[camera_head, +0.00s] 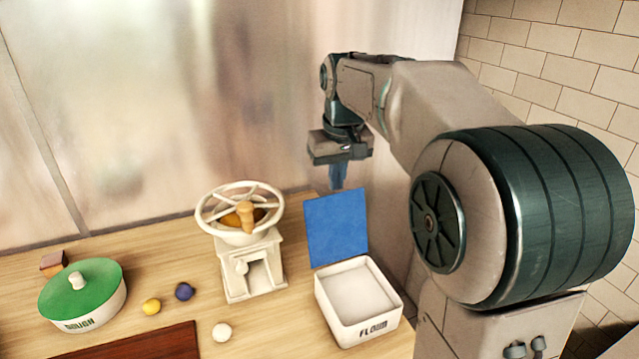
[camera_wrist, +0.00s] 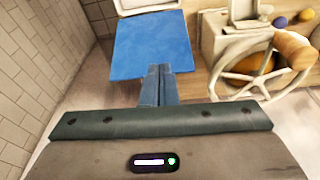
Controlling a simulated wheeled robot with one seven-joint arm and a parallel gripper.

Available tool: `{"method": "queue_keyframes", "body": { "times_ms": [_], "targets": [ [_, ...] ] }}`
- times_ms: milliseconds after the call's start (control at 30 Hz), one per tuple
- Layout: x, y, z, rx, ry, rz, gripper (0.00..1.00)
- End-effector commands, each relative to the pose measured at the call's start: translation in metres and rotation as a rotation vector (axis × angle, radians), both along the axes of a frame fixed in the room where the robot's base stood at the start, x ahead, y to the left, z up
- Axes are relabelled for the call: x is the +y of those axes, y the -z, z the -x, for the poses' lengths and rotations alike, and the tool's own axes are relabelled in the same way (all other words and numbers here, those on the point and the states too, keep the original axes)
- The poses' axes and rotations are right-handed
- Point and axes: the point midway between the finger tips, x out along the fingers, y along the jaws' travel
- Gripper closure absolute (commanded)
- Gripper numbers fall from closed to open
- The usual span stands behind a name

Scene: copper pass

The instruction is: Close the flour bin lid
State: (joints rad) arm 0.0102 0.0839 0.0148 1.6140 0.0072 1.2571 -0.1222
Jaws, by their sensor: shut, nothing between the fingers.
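The white flour bin (camera_head: 345,325), marked "FLOUR", stands on the counter at the lower right in the head view. Its blue lid (camera_head: 337,228) stands up open at the bin's back edge. The lid also shows in the wrist view (camera_wrist: 145,42), with a strip of the bin (camera_wrist: 150,5) beyond it at the top. My gripper (camera_head: 338,185) points down just behind the lid's top edge. In the wrist view my gripper's fingers (camera_wrist: 160,72) are together and empty, overlapping the lid's near edge. I cannot tell whether they touch it.
A white grinder with a handwheel (camera_head: 240,212) stands left of the bin. A green-lidded dough pot (camera_head: 82,290), small balls (camera_head: 221,332) and a brown board (camera_head: 150,345) lie further left. A wall (camera_head: 150,110) rises behind the counter.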

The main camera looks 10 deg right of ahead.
Motion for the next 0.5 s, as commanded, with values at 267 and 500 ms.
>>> {"method": "queue_keyframes", "body": {
  "times_ms": [267, 500],
  "targets": [
    [0.001, -0.001, -0.082, 0.045, -0.048, -0.002, 1.0],
    [0.001, 0.006, -0.122, 0.069, -0.074, -0.004, 1.0]
  ]
}}
